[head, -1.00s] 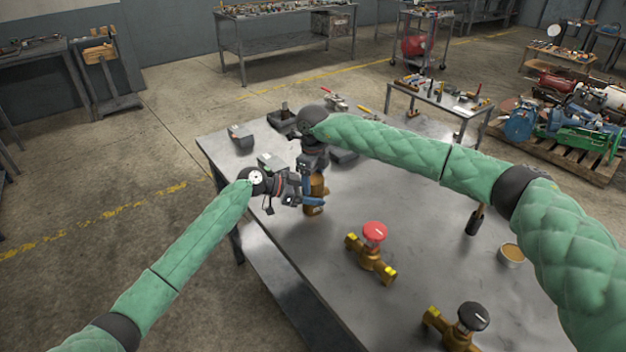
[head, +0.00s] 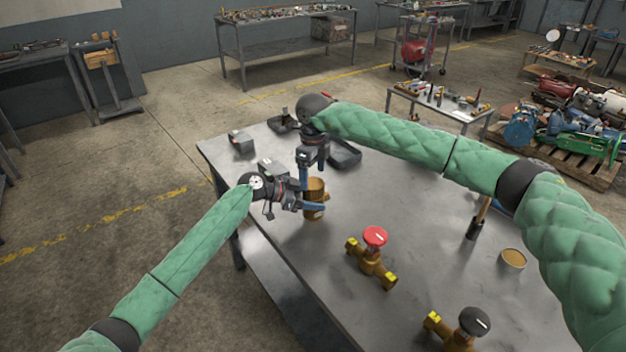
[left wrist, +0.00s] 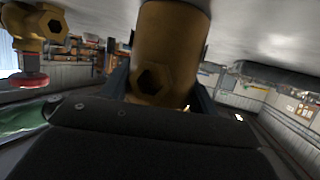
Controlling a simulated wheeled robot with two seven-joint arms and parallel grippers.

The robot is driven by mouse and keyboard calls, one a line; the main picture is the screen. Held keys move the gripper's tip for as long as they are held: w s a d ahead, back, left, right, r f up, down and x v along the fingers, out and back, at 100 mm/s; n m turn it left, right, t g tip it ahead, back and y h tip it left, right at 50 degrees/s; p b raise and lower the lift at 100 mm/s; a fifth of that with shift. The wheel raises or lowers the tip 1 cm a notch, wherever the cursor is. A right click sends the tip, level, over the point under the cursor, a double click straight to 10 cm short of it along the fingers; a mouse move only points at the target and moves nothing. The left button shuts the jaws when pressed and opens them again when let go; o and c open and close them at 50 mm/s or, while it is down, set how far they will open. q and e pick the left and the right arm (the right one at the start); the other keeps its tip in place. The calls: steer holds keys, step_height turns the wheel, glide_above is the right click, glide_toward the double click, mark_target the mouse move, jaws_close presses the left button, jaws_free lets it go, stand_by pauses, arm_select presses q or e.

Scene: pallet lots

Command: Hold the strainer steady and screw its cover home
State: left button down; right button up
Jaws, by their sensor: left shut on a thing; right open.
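The brass strainer (head: 313,212) stands upright on the grey table near its left edge. Its round brass cover (head: 315,186) appears to sit on top; I cannot tell how tightly it is seated. My left gripper (head: 309,204) is shut around the strainer body from the left. In the left wrist view the strainer body (left wrist: 172,45), with a hexagonal opening, fills the space between the fingers. My right gripper (head: 313,174) points down just above the cover, open, with its blue fingers near the cover's top. Whether they touch it is unclear.
A small bowl (head: 512,258) and a wooden-handled tool (head: 477,222) are at right. Dark trays (head: 345,155) lie behind the grippers.

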mark_target(314, 183)
steer(key=shift+c, duration=0.5)
steer(key=shift+w+r+n, duration=0.2)
steer(key=shift+r+n, duration=0.1)
steer(key=shift+r, duration=0.7)
steer(key=shift+r+n, duration=0.2)
steer(key=shift+n, duration=0.2)
steer(key=n, duration=0.2)
steer(key=shift+s+r+n, duration=0.1)
steer(key=shift+r+n, duration=0.15)
steer(key=shift+n, duration=0.05)
steer(key=n, duration=0.4)
steer(key=shift+s+n, duration=0.1)
steer(key=shift+n, duration=0.2)
steer(key=shift+d+f, duration=0.1)
steer(key=shift+f, duration=3.9)
